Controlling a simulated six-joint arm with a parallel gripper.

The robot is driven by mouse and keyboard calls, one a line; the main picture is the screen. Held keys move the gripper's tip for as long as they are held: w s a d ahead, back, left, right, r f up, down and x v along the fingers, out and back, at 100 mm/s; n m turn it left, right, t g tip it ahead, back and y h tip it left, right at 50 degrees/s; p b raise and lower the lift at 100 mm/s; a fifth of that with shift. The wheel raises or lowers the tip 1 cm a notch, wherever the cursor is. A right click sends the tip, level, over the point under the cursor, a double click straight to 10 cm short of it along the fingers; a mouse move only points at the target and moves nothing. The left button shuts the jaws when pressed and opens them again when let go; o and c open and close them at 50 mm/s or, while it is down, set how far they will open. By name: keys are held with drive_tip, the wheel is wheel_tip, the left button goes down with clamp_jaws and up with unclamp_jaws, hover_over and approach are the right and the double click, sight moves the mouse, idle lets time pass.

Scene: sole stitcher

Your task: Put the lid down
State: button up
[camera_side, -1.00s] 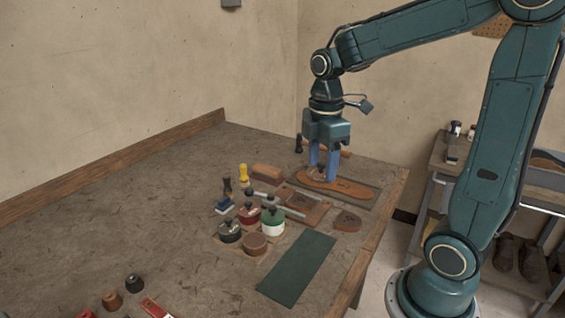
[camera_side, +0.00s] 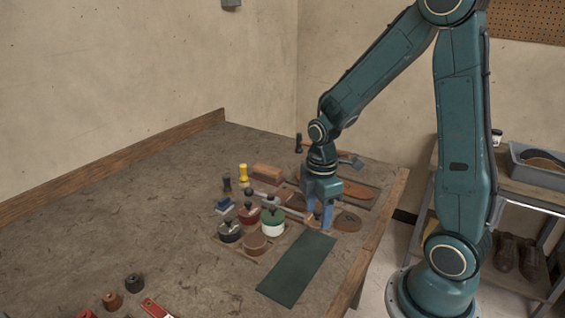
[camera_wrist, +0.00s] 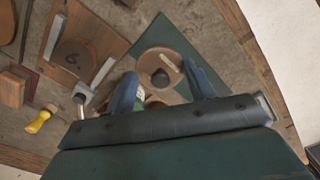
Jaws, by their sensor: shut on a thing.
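In the wrist view my gripper (camera_wrist: 163,76) is shut on a round brown lid (camera_wrist: 153,58) with a dark knob and a pale mark on its top. The lid is held between the blue fingertips, with the green mat showing behind it. In the side view my gripper (camera_side: 318,222) is low over the bench, just right of the white-and-green pot (camera_side: 272,224). The lid is small there and partly hidden by the fingers. Whether it touches anything below cannot be told.
A red pot (camera_side: 249,216), a black pot (camera_side: 230,233) and a brown pot (camera_side: 254,243) stand left of my gripper. The flat green mat (camera_side: 297,268) is clear in front.

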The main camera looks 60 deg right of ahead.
sight(318, 211)
drive_tip(key=shift+f, duration=1.6)
drive_tip(key=shift+f, duration=1.85)
drive_tip(key=shift+f, duration=0.1)
drive_tip(key=o, duration=1)
drive_tip(key=shift+c, duration=0.2)
drive_tip(key=shift+r, duration=6.1)
drive_tip(key=shift+r, duration=0.15)
